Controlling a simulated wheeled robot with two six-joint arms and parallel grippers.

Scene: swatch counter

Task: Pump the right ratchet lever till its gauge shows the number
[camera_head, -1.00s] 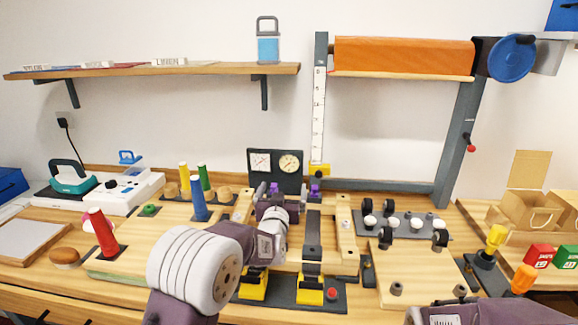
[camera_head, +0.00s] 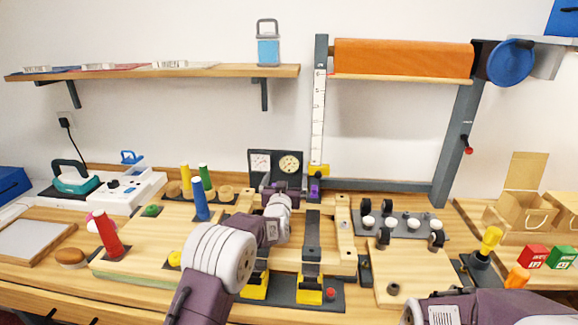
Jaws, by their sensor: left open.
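The ratchet stand (camera_head: 288,291) is at the front middle, with a black lever bar on a yellow foot at each side. The right lever (camera_head: 312,235) points away from me and ends near a purple grip (camera_head: 315,187). My left arm hides most of the left lever. A dark panel behind carries two round dials. The right gauge (camera_head: 290,163) is cream and the left gauge (camera_head: 260,162) white; their readings are too small to tell. My left gripper (camera_head: 281,188) is open below the panel, left of the purple grip and apart from it. My right gripper is out of frame.
A red button (camera_head: 330,294) sits on the stand's front. Coloured cones stand at left, including a blue cone (camera_head: 200,202). A plate with black and white knobs (camera_head: 403,224) is at right. My right arm fills the bottom right corner.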

